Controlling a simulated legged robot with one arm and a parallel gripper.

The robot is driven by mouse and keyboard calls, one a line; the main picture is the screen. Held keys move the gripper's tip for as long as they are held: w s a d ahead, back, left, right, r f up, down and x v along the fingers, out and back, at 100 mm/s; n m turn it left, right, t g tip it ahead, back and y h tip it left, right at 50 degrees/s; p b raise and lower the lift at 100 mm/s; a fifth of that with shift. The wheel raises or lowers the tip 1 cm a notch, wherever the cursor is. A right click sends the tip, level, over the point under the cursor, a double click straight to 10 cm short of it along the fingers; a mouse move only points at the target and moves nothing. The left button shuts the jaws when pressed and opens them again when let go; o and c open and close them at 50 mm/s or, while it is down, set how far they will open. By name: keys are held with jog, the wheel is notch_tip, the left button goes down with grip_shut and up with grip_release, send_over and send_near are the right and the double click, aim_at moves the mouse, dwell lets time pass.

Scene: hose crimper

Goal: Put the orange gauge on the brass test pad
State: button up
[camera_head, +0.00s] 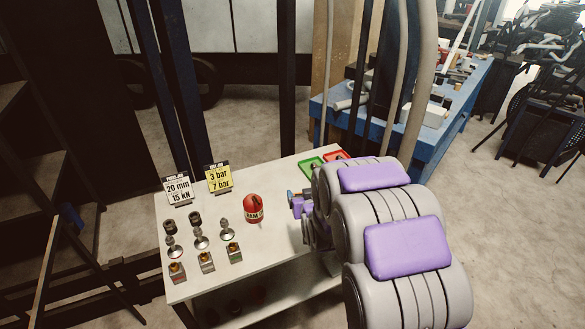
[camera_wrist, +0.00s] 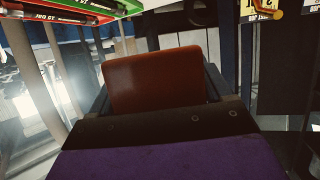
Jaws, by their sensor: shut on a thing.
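My gripper (camera_head: 297,204) is over the right part of the white table in the head view, partly hidden by my arm. In the wrist view a rust-orange block, which I take for the orange gauge (camera_wrist: 155,80), sits between the dark jaws, and the gripper is shut on it. In the head view the gauge is too small and covered to make out. I cannot pick out the brass test pad for sure in either view. A small brass-coloured piece (camera_wrist: 282,13) shows at the wrist view's top right edge.
The white table (camera_head: 225,279) holds several metal fittings (camera_head: 201,238) and small blocks (camera_head: 206,262) at left. A white sign (camera_head: 178,188) and a yellow sign (camera_head: 219,178) stand behind. A green tray (camera_head: 312,166) and a red tray (camera_head: 335,155) lie at back right.

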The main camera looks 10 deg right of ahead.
jog(key=a+f+n+y, duration=0.1)
jog(key=a+f, duration=0.3)
jog(key=a+f+n+y, duration=0.1)
jog(key=a+f, duration=0.3)
jog(key=a+f+n+y, duration=0.1)
jog(key=a+f, duration=0.3)
jog(key=shift+a+g+y, duration=0.3)
jog(key=shift+a+g, duration=0.05)
jog(key=shift+g, duration=0.05)
jog(key=shift+d, duration=0.1)
jog(key=w+d+b, duration=0.1)
jog(key=w+d, duration=0.1)
jog(key=d, duration=0.2)
jog(key=w+d+f, duration=0.1)
jog(key=w+d, duration=0.1)
jog(key=d, duration=0.2)
jog(key=w+d+b, duration=0.1)
jog(key=w+d, duration=0.1)
jog(key=d, duration=0.3)
jog(key=shift+w+f+b, duration=0.15)
jog(key=shift+w+b, duration=0.05)
jog(key=shift+b, duration=0.1)
jog(key=shift+w+d+f, duration=0.35)
jog(key=shift+d+f, duration=0.05)
jog(key=shift+d, duration=0.3)
jog(key=shift+f+b, duration=0.5)
jog(key=shift+f, duration=0.65)
jog(key=shift+f, duration=0.1)
